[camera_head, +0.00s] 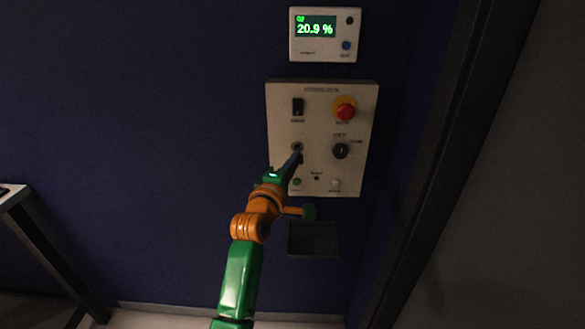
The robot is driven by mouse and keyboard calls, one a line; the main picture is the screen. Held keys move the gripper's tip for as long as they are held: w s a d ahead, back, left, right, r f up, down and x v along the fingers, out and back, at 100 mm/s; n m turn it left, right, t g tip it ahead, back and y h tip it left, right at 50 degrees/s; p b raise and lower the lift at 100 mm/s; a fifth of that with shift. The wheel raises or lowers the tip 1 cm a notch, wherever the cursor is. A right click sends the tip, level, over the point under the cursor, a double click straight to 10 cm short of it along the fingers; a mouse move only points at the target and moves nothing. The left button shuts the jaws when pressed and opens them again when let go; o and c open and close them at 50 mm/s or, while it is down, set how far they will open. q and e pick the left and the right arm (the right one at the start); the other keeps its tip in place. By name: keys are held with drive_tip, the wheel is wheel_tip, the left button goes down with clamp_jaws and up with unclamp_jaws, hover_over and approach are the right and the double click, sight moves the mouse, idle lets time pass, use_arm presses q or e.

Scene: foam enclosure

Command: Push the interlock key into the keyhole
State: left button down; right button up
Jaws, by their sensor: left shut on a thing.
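The interlock panel (360,178) is a beige plate on the dark blue wall. The round keyhole (297,147) sits on its left side, below a black rocker switch. My left gripper (296,158) reaches up from below, with its tip at the lower edge of the keyhole. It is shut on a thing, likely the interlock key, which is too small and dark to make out. I cannot tell whether the key is in the hole or just in front of it. My right gripper is not in view.
The panel also carries a red stop button (345,110), a black rotary knob (340,151) and a black rocker switch (297,106). A display (325,35) is mounted above. A dark tray (314,240) is below. A dark door frame (425,165) stands right, a table (45,250) left.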

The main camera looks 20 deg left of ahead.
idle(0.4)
use_arm(q)
drive_tip(key=shift+p, duration=0.35)
idle(0.3)
drive_tip(key=shift+p, duration=0.3)
idle(0.4)
drive_tip(key=shift+w, duration=0.1)
idle(0.4)
drive_tip(key=shift+w+a+b, duration=0.25)
drive_tip(key=shift+w+b, duration=0.2)
drive_tip(key=shift+w, duration=0.35)
drive_tip(key=shift+w+a+b, duration=0.2)
drive_tip(key=shift+w+b, duration=0.2)
drive_tip(key=shift+w, duration=0.4)
